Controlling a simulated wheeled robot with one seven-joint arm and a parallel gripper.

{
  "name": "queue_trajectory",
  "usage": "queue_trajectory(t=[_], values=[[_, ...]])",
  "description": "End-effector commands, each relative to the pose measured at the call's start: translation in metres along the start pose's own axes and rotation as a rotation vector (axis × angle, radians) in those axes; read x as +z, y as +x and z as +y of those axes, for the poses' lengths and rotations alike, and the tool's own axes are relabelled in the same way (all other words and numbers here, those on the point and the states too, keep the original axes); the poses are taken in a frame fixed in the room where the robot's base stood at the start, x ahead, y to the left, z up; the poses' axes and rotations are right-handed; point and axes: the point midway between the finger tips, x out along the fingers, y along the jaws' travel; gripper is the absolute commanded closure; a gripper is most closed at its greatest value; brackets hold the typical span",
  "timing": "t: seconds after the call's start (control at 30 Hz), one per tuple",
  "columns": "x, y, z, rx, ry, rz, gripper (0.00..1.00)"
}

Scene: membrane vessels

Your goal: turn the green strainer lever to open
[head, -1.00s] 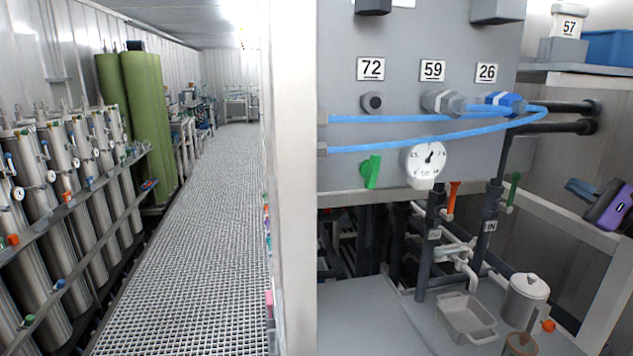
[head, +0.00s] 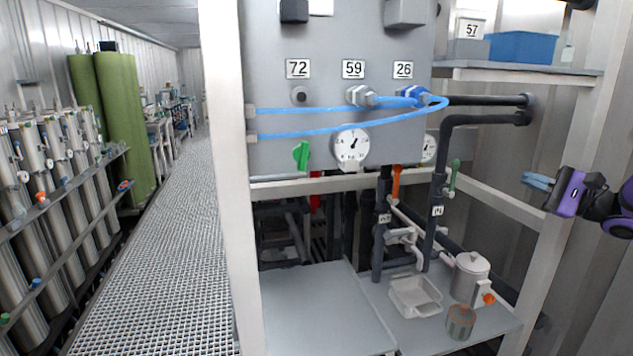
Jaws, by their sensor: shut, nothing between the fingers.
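A green lever (head: 453,177) stands roughly upright on the right-hand dark vertical pipe (head: 436,230), below the panel. A green handle (head: 301,155) also sits on the grey panel face, under the blue hoses; I cannot tell from markings which one is the strainer's. My gripper (head: 527,180), with blue fingers on a purple wrist, is at the far right. It is shut and empty, in the air to the right of the pipe lever and apart from it.
An orange lever (head: 396,182) is on the left dark pipe. A white frame post (head: 228,180) stands left of the panel. A tray (head: 415,296), a lidded pot (head: 470,276) and a can (head: 460,322) stand on the lower shelf. The grating walkway (head: 165,250) is clear.

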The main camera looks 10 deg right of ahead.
Motion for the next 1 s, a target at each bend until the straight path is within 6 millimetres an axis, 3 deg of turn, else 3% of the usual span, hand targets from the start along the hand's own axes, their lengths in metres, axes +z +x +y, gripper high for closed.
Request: queue_trajectory(t=[0.37, 0.6, 0.77, 1.0], values=[[0.066, 0.064, 0.042, 0.358, -0.016, -0.096, 1.00], [0.146, 0.099, 0.091, 0.769, -0.118, -0.169, 1.00], [0.196, 0.100, 0.119, 1.027, -0.248, -0.191, 1.00], [0.255, 0.081, 0.143, 1.331, -0.523, -0.187, 1.00]])
